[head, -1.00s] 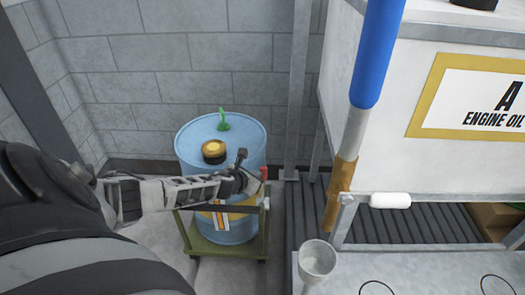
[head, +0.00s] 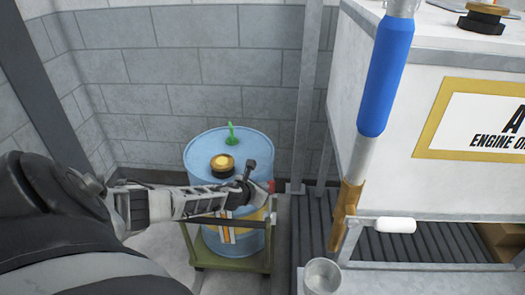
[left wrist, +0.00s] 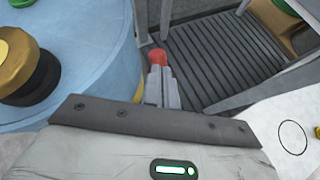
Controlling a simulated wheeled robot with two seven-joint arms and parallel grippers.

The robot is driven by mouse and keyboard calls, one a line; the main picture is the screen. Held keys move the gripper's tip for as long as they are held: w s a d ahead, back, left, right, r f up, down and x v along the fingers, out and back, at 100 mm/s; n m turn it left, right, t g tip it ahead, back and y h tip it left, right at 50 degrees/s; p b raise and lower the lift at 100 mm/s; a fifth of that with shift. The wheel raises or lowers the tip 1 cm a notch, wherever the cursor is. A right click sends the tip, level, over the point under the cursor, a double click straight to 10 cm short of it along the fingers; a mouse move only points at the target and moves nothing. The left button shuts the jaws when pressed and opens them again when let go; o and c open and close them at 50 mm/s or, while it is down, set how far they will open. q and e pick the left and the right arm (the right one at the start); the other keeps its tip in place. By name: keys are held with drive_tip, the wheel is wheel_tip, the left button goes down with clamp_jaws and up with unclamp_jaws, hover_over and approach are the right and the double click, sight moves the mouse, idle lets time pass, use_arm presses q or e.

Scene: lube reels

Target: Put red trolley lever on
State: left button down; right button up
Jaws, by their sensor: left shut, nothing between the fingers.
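A light blue drum (head: 236,240) stands on a green trolley (head: 232,280) by the wall corner. A small red lever end (head: 271,187) shows at the drum's right side, and it also shows in the left wrist view (left wrist: 158,57). My left gripper (head: 262,189) reaches across the drum's front, its tip beside the red end. In the left wrist view its fingers (left wrist: 160,85) are together, with the red end just beyond them. I cannot tell whether they touch. The rest of the lever is hidden. My right gripper is out of view.
A white engine oil tank (head: 440,180) on a metal frame stands to the right. The drum carries a black-and-gold cap (head: 222,166) and a green fitting (head: 231,136).

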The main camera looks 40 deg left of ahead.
use_arm(q)
drive_tip(key=s+a+r+p, duration=0.2)
drive_tip(key=r+p, duration=0.4)
drive_tip(key=r, duration=0.3)
drive_tip(key=shift+s+p, duration=0.3)
drive_tip(key=shift+s, duration=0.55)
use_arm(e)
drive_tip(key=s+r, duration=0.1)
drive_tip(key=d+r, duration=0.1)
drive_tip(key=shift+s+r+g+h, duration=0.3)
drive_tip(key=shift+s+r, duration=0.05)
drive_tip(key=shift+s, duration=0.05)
